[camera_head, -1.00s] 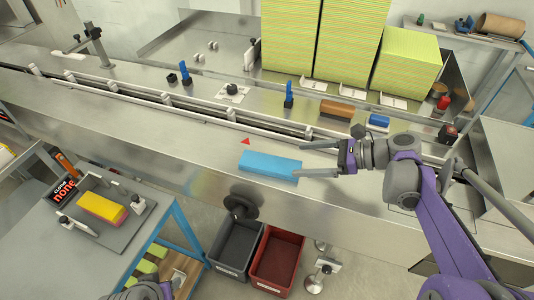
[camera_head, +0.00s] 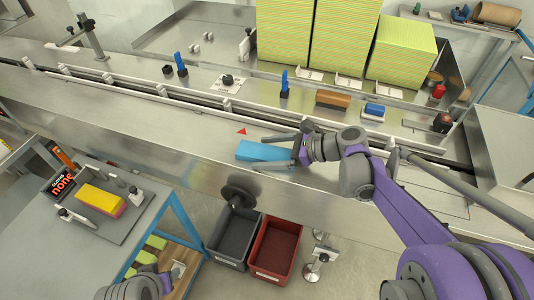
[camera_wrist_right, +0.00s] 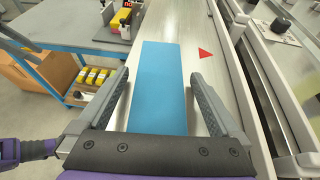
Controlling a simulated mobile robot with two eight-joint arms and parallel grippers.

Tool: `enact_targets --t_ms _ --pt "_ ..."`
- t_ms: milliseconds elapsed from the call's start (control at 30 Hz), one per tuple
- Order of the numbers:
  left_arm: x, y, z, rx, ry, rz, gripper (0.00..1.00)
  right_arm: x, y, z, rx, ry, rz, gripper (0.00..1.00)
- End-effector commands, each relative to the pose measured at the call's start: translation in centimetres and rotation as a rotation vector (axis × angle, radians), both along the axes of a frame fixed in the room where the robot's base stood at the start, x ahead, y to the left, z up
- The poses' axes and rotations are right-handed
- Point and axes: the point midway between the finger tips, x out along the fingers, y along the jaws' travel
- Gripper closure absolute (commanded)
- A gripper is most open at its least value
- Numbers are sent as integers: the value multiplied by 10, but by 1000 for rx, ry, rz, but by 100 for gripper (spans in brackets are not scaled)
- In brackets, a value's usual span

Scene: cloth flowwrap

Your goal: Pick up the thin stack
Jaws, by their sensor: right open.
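A flat blue stack (camera_head: 262,151) lies on the steel bed of the machine, near its front edge. In the right wrist view the blue stack (camera_wrist_right: 162,85) runs lengthwise between my fingers. My right gripper (camera_head: 278,152) is open, with one finger along each long side of the stack's right end. In the wrist view gaps show between the stack and both fingers of the right gripper (camera_wrist_right: 160,76). Part of my left arm shows at the bottom left; its fingers cannot be made out clearly.
A yellow and pink stack (camera_head: 101,199) lies on a side table (camera_head: 55,258) at left. A guide rail runs behind the blue stack, near a red triangle (camera_head: 241,131). A grey bin (camera_head: 234,241) and a red bin (camera_head: 275,246) stand below. Tall yellow-green stacks (camera_head: 284,32) stand behind.

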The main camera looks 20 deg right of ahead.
Motion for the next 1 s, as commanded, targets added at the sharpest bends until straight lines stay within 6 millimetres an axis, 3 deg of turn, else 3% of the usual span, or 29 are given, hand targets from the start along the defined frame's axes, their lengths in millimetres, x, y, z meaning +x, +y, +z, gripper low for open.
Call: enact_targets --t_ms 67,500,800,1000 --pt "0 0 0 0 0 0 50 0 0 0 0 0 0 4" --pt "0 0 0 0 0 0 50 0 0 0 0 0 0 83" --pt "0 0 0 0 0 0 50 0 0 3 0 0 0 83" --pt "1 0 4 0 -1 0 50 0 0 26 1 0 0 83"
